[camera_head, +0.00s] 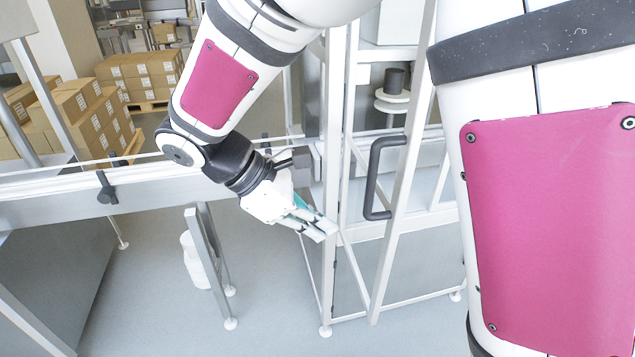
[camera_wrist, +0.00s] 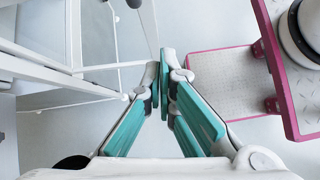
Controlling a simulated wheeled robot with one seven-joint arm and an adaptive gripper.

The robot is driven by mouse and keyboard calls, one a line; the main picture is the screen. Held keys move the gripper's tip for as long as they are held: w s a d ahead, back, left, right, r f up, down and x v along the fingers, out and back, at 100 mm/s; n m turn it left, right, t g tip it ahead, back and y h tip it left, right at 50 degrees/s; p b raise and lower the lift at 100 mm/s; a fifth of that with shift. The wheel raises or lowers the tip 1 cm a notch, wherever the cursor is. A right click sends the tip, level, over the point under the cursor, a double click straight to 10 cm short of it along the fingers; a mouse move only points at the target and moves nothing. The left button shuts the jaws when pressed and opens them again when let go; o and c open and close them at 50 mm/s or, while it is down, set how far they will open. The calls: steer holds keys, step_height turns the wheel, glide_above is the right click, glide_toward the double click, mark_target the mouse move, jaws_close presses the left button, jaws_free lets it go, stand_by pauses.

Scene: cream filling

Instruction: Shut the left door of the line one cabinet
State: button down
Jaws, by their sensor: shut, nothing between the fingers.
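The line one cabinet has a pale metal frame (camera_head: 329,120) and stands in the middle of the head view. A narrow framed door (camera_head: 395,215) with a dark grey bar handle (camera_head: 373,180) stands ajar, angled out from the cabinet. My gripper (camera_head: 328,231) is shut and empty, with its fingertips beside the left edge of the door and in front of the cabinet's left post. I cannot tell whether they touch. In the wrist view, the teal-padded fingers (camera_wrist: 165,65) are together, and pale frame bars (camera_wrist: 75,45) lie to their left.
A conveyor rail (camera_head: 90,197) runs along the left, with a dark clamp (camera_head: 107,187) on it. Stacked cartons (camera_head: 85,115) stand behind. The grey floor (camera_head: 265,290) before the cabinet is clear. In the wrist view, my pink-edged base is at the right.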

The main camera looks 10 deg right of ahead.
steer(key=w+a+f+n, duration=0.1)
steer(key=f, duration=0.1)
steer(key=p, duration=0.2)
glide_toward(384, 257)
step_height(384, 257, down, 4)
steer(key=d, duration=0.1)
steer(key=shift+s+d+h, duration=0.15)
steer(key=shift+d+h, duration=0.25)
steer(key=shift+d, duration=0.5)
